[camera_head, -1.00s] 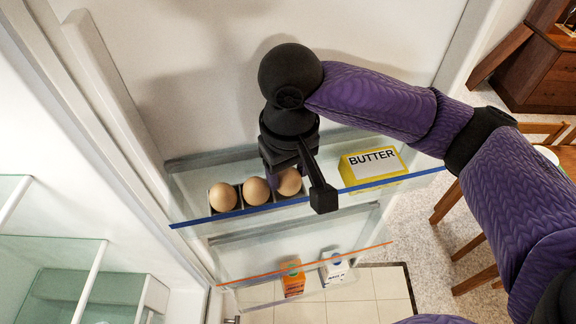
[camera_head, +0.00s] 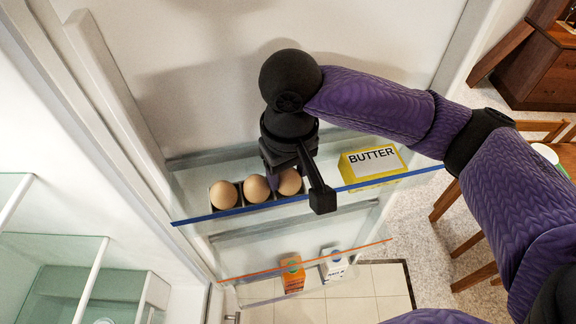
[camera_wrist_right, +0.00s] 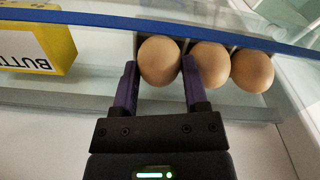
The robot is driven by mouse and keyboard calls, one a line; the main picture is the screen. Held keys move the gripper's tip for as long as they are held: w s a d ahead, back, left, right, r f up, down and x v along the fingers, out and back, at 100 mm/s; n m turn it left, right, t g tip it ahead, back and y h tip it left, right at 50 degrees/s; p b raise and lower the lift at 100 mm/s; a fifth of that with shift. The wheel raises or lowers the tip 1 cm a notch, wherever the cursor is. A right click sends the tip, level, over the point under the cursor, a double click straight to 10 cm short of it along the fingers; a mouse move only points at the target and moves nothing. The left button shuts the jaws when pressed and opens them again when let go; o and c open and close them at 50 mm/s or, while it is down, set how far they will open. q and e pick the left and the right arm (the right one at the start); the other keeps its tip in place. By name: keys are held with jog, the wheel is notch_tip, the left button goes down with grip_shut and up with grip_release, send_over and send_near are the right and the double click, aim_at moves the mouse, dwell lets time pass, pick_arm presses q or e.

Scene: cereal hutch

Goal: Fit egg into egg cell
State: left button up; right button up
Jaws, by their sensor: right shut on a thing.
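My right gripper (camera_head: 298,190) points down over the upper door shelf, at the right end of a dark egg holder (camera_wrist_right: 137,45). It is shut on a brown egg (camera_head: 290,182). In the right wrist view this egg (camera_wrist_right: 159,60) sits between the two purple-padded fingers (camera_wrist_right: 160,88), in line with the other eggs at the end of the row. Two more brown eggs, the middle one (camera_head: 256,189) and the left one (camera_head: 223,195), rest in the other cells. The fingers hide part of the end cell, so I cannot tell how deep the held egg sits. My left gripper is out of view.
A yellow butter box (camera_head: 372,166) stands on the same shelf, right of the gripper. A blue strip (camera_head: 300,199) edges the shelf. An orange carton (camera_head: 293,273) and a white carton (camera_head: 334,263) stand on the shelf below. Shelf space is clear between gripper and butter.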

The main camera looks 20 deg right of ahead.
dwell(0.3)
jog(key=o, duration=0.9)
jog(key=shift+o, duration=0.2)
jog(key=r, duration=0.9)
jog(key=shift+s+r, duration=0.3)
jog(key=shift+r, duration=0.1)
